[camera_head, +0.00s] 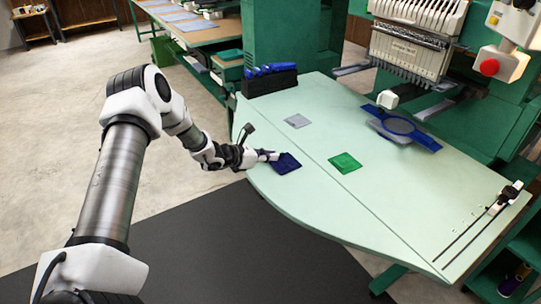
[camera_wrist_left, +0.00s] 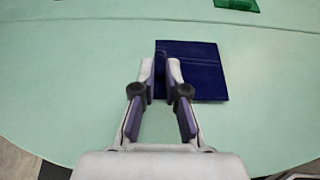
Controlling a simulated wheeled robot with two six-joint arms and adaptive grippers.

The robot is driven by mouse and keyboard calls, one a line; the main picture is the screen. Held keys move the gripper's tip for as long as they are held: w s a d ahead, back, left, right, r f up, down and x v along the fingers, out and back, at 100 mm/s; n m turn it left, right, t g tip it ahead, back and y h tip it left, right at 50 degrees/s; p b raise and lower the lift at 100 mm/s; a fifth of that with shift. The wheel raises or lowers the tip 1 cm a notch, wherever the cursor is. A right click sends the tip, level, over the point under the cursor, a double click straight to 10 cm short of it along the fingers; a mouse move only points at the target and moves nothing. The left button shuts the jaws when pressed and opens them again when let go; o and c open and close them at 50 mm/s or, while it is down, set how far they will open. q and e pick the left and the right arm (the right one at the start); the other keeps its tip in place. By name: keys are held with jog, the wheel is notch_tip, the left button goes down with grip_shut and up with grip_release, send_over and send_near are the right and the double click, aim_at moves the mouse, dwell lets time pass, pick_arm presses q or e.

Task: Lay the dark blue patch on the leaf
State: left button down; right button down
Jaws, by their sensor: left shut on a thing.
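The dark blue patch (camera_head: 286,163) is a flat square at the left front edge of the pale green table top (camera_head: 395,218). In the left wrist view the patch (camera_wrist_left: 205,72) lies ahead of and between my fingertips. My left gripper (camera_head: 272,156) is shut on the near-left part of the patch, low at the table; it also shows in the left wrist view (camera_wrist_left: 160,72). I cannot tell whether the patch is lifted clear of the surface. A thin seam divides the table top into a front strip and a larger part. My right gripper is out of view.
A green square (camera_head: 345,163) and a grey square (camera_head: 298,120) lie on the table. A dark rack with blue items (camera_head: 270,78) stands at the back left corner. A blue hoop (camera_head: 400,127) sits under the embroidery machine (camera_head: 415,45). The right front of the table is mostly clear.

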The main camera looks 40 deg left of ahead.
pick_arm(q)
jog(key=shift+f, duration=0.25)
jog(key=c, duration=1.2)
grip_release()
jog(key=shift+r, duration=0.15)
jog(key=shift+r+p, duration=0.3)
jog(key=shift+p, duration=0.15)
jog(key=p+v, duration=0.2)
jog(key=v, duration=1)
jog(key=shift+p, duration=0.3)
jog(key=shift+d+f, duration=0.1)
jog(key=shift+f, duration=0.05)
